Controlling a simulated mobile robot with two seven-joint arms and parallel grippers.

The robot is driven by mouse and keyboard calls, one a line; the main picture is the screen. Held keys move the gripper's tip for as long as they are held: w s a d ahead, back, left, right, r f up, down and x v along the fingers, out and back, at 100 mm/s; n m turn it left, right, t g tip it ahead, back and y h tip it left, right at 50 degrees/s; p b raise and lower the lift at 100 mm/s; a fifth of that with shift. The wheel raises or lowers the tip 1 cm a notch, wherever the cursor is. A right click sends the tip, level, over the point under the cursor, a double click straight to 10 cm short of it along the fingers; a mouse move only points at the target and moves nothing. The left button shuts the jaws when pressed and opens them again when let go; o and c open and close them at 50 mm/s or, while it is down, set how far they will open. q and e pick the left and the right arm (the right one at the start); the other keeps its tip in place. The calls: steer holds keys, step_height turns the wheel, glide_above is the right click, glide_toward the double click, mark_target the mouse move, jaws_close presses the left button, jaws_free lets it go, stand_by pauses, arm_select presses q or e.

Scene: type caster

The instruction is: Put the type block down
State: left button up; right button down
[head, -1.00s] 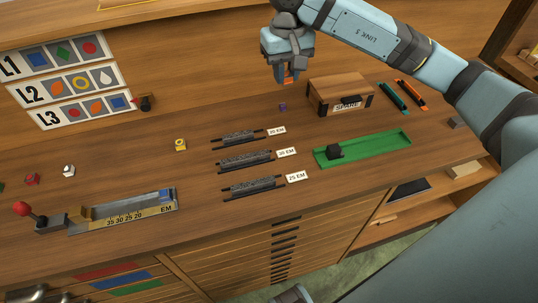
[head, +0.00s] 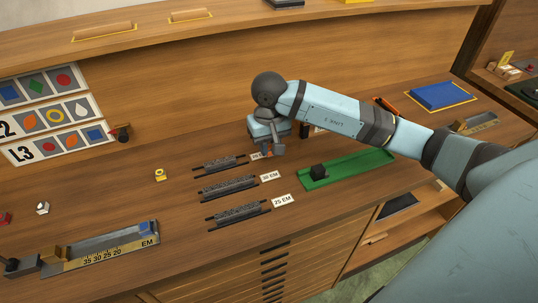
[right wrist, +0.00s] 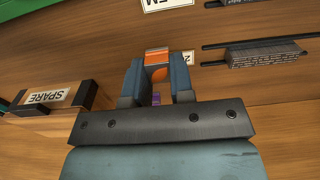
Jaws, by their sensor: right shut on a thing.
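In the right wrist view the right gripper (right wrist: 156,75) is shut on a small orange type block (right wrist: 157,60) with a pale band. The block's orange edge barely shows in the head view; its underside is hidden, so I cannot tell whether it touches the table. My left gripper is not in view.
Dark type racks (head: 228,185) lie left of the gripper. A green tray (head: 345,171) with a dark block (head: 319,171) is to the right. The SPARE box (right wrist: 50,98) stands near, mostly hidden by my arm in the head view.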

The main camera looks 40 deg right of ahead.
mark_target(269, 163)
steer(key=shift+f, duration=1.95)
steer(key=shift+f, duration=0.2)
steer(key=c, duration=1)
jaws_free()
steer(key=shift+r, duration=0.1)
